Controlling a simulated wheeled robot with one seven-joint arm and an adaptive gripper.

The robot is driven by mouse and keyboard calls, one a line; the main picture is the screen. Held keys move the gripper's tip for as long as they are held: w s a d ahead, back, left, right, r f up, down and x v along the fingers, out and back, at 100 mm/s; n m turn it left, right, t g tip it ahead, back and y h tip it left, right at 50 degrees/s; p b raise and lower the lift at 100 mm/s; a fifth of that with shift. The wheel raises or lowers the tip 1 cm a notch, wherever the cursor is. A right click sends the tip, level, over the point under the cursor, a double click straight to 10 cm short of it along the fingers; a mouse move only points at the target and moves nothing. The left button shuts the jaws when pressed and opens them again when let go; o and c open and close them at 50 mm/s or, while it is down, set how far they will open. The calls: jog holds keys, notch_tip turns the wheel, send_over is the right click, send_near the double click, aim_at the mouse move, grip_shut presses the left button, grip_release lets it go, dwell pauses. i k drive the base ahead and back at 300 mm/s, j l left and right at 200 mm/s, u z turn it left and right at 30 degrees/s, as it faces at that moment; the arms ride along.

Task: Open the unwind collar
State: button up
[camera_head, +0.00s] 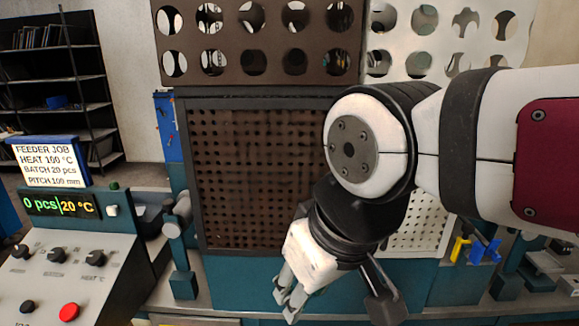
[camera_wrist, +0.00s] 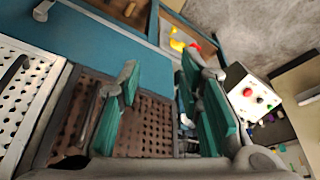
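I cannot tell for sure which part is the unwind collar. The brown perforated plate (camera_wrist: 150,135) lies beyond the fingers. My arm hides part of the machine's middle.
A control panel (camera_head: 70,270) with knobs and a red button stands at left, its display reading 0 pcs and 20 °C. A feeder job sign (camera_head: 50,160) is above it. Yellow and blue clips (camera_head: 475,250) sit at right. A shelf (camera_head: 60,90) stands behind.

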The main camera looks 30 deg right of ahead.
aim_at(523, 240)
jog(key=z, duration=2.05)
jog(key=l+u, duration=0.15)
jog(key=l, duration=0.2)
jog(key=i+l+u, duration=0.15)
jog(key=l, duration=0.2)
